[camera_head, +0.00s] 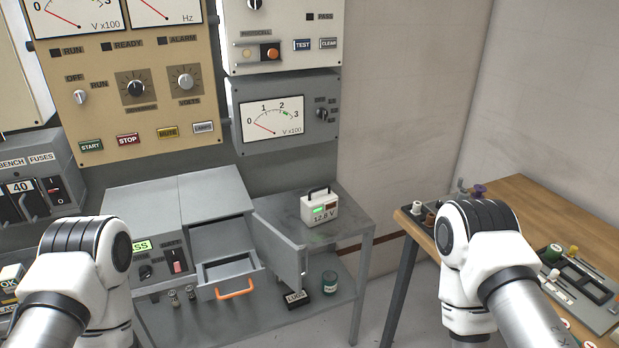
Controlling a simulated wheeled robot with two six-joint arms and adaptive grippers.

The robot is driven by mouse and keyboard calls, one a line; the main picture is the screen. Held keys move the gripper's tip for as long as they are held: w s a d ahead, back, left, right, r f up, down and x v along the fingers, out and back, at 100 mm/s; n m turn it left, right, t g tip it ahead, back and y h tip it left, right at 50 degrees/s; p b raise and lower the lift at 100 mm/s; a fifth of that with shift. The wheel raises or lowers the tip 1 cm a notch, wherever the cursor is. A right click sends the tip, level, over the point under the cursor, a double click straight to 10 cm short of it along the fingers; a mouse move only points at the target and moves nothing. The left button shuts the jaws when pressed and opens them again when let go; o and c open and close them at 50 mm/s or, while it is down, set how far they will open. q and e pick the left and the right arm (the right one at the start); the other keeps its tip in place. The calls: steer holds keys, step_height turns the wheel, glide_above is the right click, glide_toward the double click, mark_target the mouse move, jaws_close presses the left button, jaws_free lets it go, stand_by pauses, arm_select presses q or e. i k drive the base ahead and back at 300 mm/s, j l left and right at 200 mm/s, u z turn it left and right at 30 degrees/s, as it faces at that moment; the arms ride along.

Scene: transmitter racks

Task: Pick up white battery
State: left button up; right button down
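The white battery (319,210) is a small box with a dark carry handle on top, a lit green display and the label "12.8 V". It stands upright on the right part of the grey metal table (345,231), behind an open grey cabinet door. Both my arms show at the lower left and lower right, but neither gripper is in view. No gripper is seen near the battery.
The open grey door (283,252) stands in front and left of the battery. A drawer with an orange handle (235,289) is beside it. Rack panels (285,118) rise behind. A wooden table (530,205) with parts is at right, across a gap.

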mark_target(313, 211)
steer(key=i+j+z, duration=0.2)
steer(key=z, duration=0.2)
steer(key=i+j+z, duration=0.15)
steer(key=j+z, duration=0.25)
steer(key=i+j+z, duration=0.15)
steer(key=j+z, duration=0.25)
steer(key=l, duration=0.1)
